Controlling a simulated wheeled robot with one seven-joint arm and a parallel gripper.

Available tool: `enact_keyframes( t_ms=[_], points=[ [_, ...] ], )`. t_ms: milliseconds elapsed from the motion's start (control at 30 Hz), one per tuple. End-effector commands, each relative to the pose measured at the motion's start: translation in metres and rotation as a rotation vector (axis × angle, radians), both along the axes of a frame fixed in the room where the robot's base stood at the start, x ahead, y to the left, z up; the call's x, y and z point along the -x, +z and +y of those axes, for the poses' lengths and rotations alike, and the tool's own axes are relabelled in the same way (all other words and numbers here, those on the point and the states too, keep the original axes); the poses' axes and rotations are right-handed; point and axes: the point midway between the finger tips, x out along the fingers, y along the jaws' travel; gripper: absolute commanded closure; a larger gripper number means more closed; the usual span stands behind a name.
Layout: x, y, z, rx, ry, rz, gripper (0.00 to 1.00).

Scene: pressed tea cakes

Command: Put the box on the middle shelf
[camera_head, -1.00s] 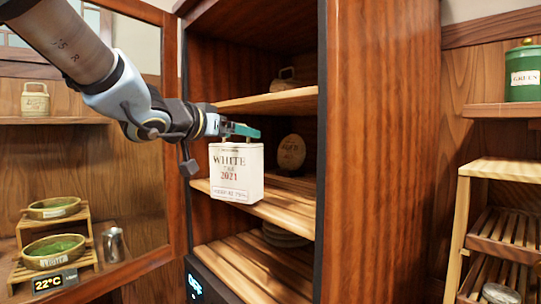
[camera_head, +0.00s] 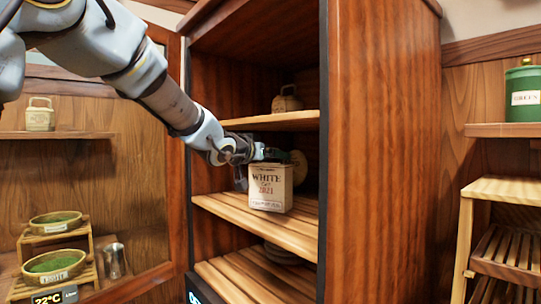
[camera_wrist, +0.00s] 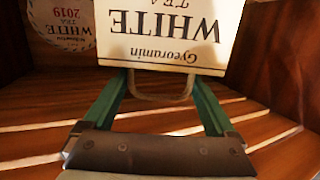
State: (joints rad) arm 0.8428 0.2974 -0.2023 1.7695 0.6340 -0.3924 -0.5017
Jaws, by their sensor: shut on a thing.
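The white tea box (camera_head: 271,188), labelled "WHITE TEA 2021", is inside the open cabinet at the middle shelf (camera_head: 228,209). Its base looks at or very close to the slats; I cannot tell for sure whether it touches. My gripper (camera_head: 272,154) is shut on the handle at the box's top. In the wrist view the green fingers of my gripper (camera_wrist: 160,92) flank the handle loop, and the box (camera_wrist: 165,35) appears upside down beyond it. The box looks upright in the head view.
A round tea cake (camera_wrist: 62,22) labelled 2019 stands behind the box on the same shelf. The upper shelf (camera_head: 275,121) holds a small handled box (camera_head: 287,99). The lower shelf (camera_head: 255,275) bears a round stack (camera_head: 282,254). The cabinet's right side wall (camera_head: 380,150) is close.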

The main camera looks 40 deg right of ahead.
Motion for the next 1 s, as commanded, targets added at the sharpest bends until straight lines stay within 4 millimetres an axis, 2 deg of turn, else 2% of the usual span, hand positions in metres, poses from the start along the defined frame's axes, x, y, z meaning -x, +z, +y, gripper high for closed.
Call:
enact_keyframes(
  t_ms=[367, 400, 433, 467, 800, 1000],
  points=[
    [0.0, -0.005, 0.0, 0.001, 0.0, 0.0, 1.0],
    [0.0, -0.005, 0.0, 0.0, 0.0, 0.0, 0.07],
    [0.0, -0.004, 0.0, 0.0, 0.0, 0.0, 0.03],
    [0.0, -0.004, 0.0, 0.0, 0.0, 0.0, 0.0],
    [0.0, 0.002, 0.001, 0.001, 0.0, 0.0, 0.0],
    [0.009, 0.003, 0.033, 0.001, 0.003, -0.003, 0.0]
  ],
)
